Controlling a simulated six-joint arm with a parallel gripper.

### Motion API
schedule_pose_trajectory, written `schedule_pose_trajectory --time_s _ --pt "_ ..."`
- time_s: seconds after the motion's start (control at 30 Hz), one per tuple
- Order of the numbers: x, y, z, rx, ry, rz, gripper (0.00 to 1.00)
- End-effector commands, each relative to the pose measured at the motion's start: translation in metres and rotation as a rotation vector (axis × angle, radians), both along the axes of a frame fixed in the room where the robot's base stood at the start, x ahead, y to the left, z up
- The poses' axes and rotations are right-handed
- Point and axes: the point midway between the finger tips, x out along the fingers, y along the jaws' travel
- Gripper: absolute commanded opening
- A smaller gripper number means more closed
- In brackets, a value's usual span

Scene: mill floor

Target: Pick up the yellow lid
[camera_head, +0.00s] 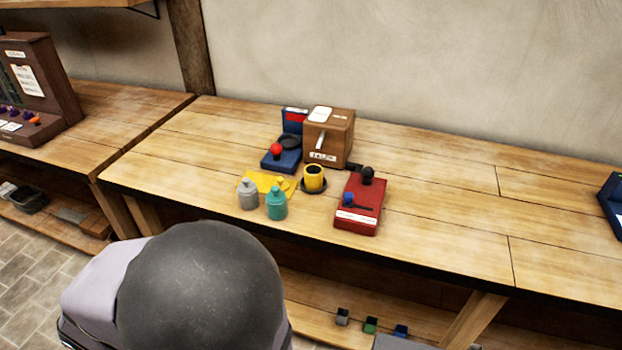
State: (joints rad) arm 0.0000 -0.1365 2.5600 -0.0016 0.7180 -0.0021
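A small round yellow piece (283,184), which looks like the yellow lid, lies at the right part of a flat yellow mat (254,182) on the wooden workbench (440,220). It is small in this view and its shape is hard to make out. A yellow cup (314,180) with a dark inside stands upright on a dark saucer just to the right of it. My gripper is not in view; only a rounded grey part of my own body shows at the bottom.
A grey bottle (248,196) and a teal bottle (276,204) stand in front of the mat. Behind are a blue device (283,160) with a red knob and a brown box (330,138). A red device (360,205) stands right. The bench's right half is mostly clear.

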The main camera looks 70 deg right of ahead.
Motion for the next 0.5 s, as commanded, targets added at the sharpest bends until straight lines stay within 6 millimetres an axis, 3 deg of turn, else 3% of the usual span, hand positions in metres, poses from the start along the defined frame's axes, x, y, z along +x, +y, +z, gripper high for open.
schedule_pose_trajectory --time_s 0.4,0.5 --pt "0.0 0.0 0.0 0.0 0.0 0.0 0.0" --pt "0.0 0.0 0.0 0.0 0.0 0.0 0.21"
